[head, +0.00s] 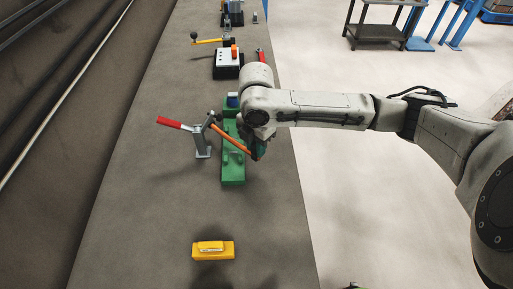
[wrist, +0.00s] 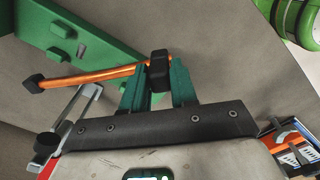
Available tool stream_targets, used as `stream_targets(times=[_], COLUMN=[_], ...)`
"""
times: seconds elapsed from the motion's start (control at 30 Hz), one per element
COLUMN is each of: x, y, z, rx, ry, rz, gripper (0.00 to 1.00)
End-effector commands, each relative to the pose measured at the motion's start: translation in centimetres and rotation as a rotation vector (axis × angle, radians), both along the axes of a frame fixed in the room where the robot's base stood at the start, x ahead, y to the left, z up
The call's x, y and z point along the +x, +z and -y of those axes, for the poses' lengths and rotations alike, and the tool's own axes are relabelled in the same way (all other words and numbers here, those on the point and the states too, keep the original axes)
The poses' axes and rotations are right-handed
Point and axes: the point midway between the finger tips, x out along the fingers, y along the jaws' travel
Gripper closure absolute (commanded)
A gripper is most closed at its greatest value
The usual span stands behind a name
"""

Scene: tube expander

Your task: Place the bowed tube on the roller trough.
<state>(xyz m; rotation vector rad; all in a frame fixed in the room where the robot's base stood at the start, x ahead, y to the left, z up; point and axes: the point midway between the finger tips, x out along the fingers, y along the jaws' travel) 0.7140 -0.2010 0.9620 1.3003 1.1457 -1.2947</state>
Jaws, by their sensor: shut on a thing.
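The bowed tube (head: 232,139) is an orange rod with dark end pieces. My gripper (head: 257,149) is shut on its near end. The wrist view shows the dark end between my teal fingers (wrist: 158,90), with the tube (wrist: 95,77) reaching left to its other dark end. The tube is tilted above a green fixture (head: 233,172), which has raised blocks and also shows in the wrist view (wrist: 90,30). A yellow block (head: 198,252) with a pale top piece lies nearer on the bench. I cannot tell which of these is the roller trough.
A grey stand (head: 203,145) with a red-handled lever (head: 172,123) stands just left of the green fixture, close to the tube's far end. A white control box (head: 227,62) stands farther back. The bench (head: 150,220) is clear at the front left.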

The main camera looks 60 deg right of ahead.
Motion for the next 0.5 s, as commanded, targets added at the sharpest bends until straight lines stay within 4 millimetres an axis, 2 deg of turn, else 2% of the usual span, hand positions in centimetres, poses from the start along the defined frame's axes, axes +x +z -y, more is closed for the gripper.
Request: stream_targets(times=[0.13, 0.5], x=[-0.1, -0.1], y=[-1.9, -2.4], z=[0.1, 0.1], rx=[-0.001, 0.000], ry=[-0.004, -0.002], rz=[-0.001, 0.000], gripper=[1.00, 1.00])
